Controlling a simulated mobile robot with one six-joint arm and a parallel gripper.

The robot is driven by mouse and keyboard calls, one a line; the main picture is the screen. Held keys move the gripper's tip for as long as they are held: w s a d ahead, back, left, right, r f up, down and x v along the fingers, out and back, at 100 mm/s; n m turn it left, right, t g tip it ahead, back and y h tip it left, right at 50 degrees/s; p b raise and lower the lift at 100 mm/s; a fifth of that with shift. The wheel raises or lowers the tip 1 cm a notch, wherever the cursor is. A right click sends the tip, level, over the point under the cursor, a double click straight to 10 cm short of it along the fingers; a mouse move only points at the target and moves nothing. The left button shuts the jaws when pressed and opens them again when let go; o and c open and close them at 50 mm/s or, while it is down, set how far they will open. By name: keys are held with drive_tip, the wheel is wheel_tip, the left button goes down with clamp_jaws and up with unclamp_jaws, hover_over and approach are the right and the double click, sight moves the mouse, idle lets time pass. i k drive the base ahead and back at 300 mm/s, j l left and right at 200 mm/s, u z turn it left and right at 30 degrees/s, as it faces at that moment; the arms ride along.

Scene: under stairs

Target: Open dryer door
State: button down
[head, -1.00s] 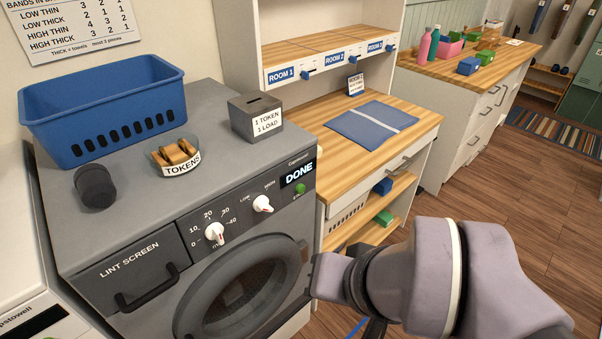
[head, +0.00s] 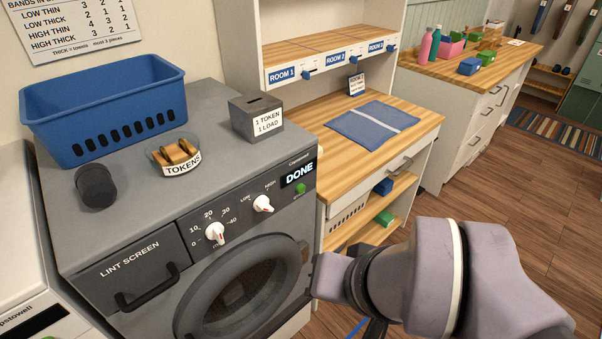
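The dryer (head: 130,240) is a grey machine at the left, with a display reading DONE (head: 299,174). Its round door (head: 205,300) has a dark grey ring and a dark window, and sits low on the front. The door looks shut, though its lower part is cut off by the picture edge. My arm comes in from the lower right, and its end part is beside the door's right edge. My gripper's fingers are hidden or below the picture, so whether they touch the door cannot be told.
On the dryer top are a blue basket (head: 105,115), a dish of tokens (head: 176,158), a dark cup (head: 96,187) and a token box (head: 256,119). Wooden floor (head: 500,185) is clear at the right.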

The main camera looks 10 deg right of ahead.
sight(191, 315)
drive_tip(key=k+j, duration=0.15)
drive_tip(key=j, duration=0.2)
drive_tip(key=k+j+z, duration=0.1)
drive_tip(key=j, duration=0.25)
drive_tip(key=k+j, duration=0.25)
drive_tip(key=j+z, duration=0.05)
drive_tip(key=j, duration=0.05)
